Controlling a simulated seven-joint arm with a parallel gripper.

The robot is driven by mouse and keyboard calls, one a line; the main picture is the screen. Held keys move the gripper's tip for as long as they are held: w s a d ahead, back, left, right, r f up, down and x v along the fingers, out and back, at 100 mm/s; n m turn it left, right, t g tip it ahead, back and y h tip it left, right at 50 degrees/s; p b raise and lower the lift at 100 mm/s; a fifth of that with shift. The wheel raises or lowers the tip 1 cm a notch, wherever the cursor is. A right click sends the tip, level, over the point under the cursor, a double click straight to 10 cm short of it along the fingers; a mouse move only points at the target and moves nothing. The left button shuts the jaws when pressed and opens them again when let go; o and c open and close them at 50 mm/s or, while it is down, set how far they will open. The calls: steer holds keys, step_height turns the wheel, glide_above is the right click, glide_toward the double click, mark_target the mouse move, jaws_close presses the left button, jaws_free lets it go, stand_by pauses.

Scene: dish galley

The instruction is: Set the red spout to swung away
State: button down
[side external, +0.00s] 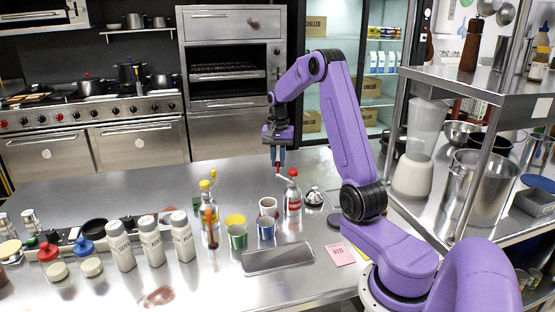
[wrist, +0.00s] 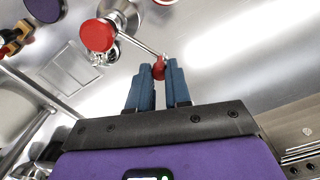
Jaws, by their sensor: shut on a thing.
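The red spout (side external: 284,177) reaches left from the red-topped pump bottle (side external: 293,204), which stands upright on the steel counter. In the wrist view, the bottle's round red top (wrist: 97,35) is at the upper left, and a thin metal tube runs from it to the spout's red tip (wrist: 158,68). My gripper (side external: 277,166) points down beside the bottle top. In the wrist view, my gripper (wrist: 159,76) has its blue fingers shut on the red tip, one on each side.
A yellow-topped pump bottle (side external: 207,207) stands to the left. A white cup (side external: 268,206), a blue can (side external: 266,228) and a green can (side external: 238,237) stand close by. A call bell (side external: 314,197) is just right of the red-topped bottle. The counter behind is clear.

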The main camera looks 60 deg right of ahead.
steer(key=shift+r, duration=0.1)
steer(key=c, duration=1.1)
jaws_free()
steer(key=shift+o, duration=0.2)
step_height(320, 180, up, 17)
steer(key=shift+r, duration=0.2)
